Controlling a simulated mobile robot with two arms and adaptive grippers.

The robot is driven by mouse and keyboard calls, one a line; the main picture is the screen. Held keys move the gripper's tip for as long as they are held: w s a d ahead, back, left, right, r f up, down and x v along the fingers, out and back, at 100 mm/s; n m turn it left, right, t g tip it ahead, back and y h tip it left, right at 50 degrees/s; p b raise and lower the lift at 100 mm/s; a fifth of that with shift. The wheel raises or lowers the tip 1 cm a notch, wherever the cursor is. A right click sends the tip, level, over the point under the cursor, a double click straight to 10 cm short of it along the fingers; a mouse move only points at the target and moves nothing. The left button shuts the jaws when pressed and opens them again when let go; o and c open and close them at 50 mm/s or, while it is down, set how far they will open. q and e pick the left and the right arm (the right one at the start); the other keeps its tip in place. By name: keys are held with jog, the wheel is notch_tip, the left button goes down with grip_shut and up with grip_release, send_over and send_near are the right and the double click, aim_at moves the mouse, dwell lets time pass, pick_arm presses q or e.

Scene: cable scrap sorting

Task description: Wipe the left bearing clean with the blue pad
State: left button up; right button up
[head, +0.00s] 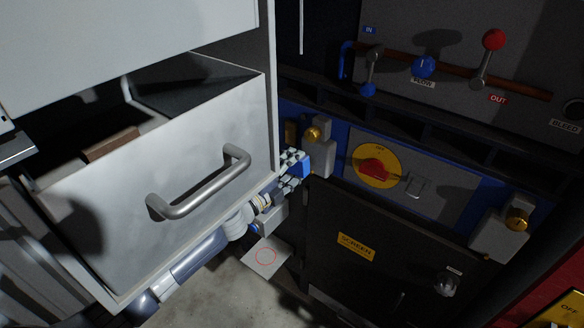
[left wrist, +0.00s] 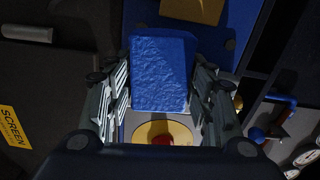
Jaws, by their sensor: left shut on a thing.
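The left bearing is a grey block with a brass knob (head: 315,134), on the machine front left of the yellow dial. My left gripper (head: 295,166) is shut on the blue pad (head: 301,164), close below the left bearing. I cannot tell whether the pad touches it. In the left wrist view the pad (left wrist: 160,72) sits between the two fingers and hides what lies behind it. Dirt on the bearing cannot be made out. The right bearing (head: 500,232) is at the lower right. My right gripper is not in view.
An open grey drawer (head: 120,230) with a bar handle (head: 200,190) stands at left, in front of part of my left arm. A yellow dial with a red knob (head: 373,169) and a dark screen door (head: 370,245) are near. Levers (head: 425,66) are above.

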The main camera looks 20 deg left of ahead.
aim_at(315, 163)
pick_arm(q)
jog(key=shift+x, duration=0.85)
jog(key=shift+s+d, duration=0.35)
jog(key=shift+d, duration=0.55)
jog(key=shift+s+d, duration=0.4)
jog(key=shift+d, duration=0.6)
jog(key=shift+w, duration=0.1)
jog(key=shift+w+a+r, duration=0.1)
jog(key=shift+w+a, duration=0.15)
jog(key=shift+a, duration=0.4)
jog(key=shift+w+a+r, duration=0.1)
jog(key=shift+w+a, duration=0.1)
jog(key=shift+a, duration=0.5)
jog(key=shift+w+a, duration=0.25)
jog(key=shift+a, duration=0.4)
jog(key=shift+s+a+f, duration=0.15)
jog(key=shift+s, duration=0.25)
jog(key=shift+p+v, duration=0.6)
jog(key=shift+v, duration=1.8)
